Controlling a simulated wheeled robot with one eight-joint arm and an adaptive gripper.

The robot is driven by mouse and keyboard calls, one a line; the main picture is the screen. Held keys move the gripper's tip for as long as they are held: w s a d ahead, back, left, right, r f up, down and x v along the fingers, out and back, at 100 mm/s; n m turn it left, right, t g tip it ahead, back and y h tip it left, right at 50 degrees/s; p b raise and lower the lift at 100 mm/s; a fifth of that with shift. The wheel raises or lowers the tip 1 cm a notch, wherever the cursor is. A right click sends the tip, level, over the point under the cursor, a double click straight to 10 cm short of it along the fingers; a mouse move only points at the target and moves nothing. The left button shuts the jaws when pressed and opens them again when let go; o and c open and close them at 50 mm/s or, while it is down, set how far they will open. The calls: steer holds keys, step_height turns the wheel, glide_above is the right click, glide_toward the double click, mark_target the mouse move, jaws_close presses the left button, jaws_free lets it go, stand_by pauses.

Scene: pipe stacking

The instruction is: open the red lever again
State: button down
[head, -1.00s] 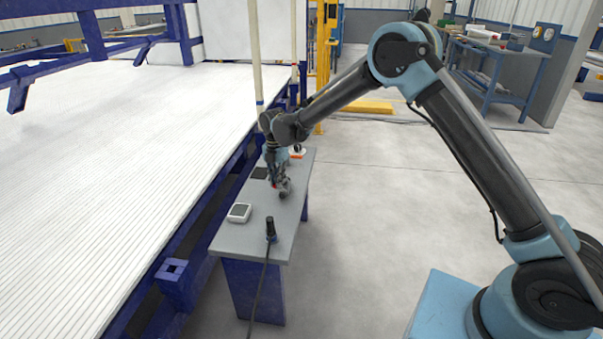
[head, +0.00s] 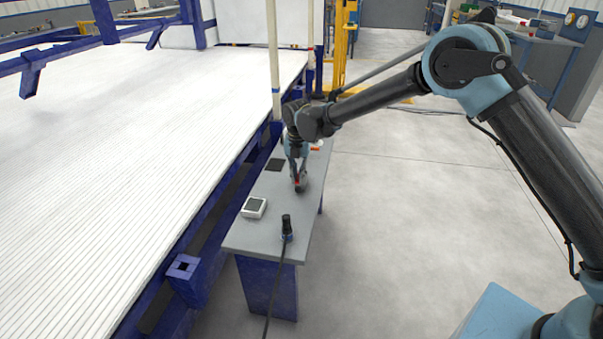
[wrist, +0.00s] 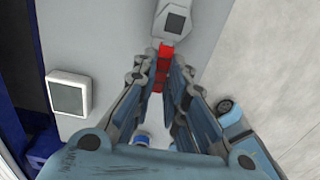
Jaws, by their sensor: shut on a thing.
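The red lever (wrist: 162,78) shows in the wrist view between my gripper's fingers, below a grey fitting (wrist: 173,20) with a dark square face. My gripper (wrist: 166,52) is shut on the lever, with its fingertips at either side of it. In the head view my gripper (head: 298,180) reaches down to the grey bench top (head: 262,238). Only a small bit of red shows there, and the fingers hide most of the lever. I cannot tell the lever's angle.
A white box with a dark screen (head: 254,207) lies on the bench. A black-handled plug (head: 286,226) stands at its near end, with a cable running off the edge. A dark flat square (head: 275,165) lies farther back. A large white slatted bed (head: 120,170) borders the left.

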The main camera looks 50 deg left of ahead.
steer(key=shift+s, duration=0.1)
steer(key=c, duration=1.6)
jaws_free()
step_height(320, 180, up, 12)
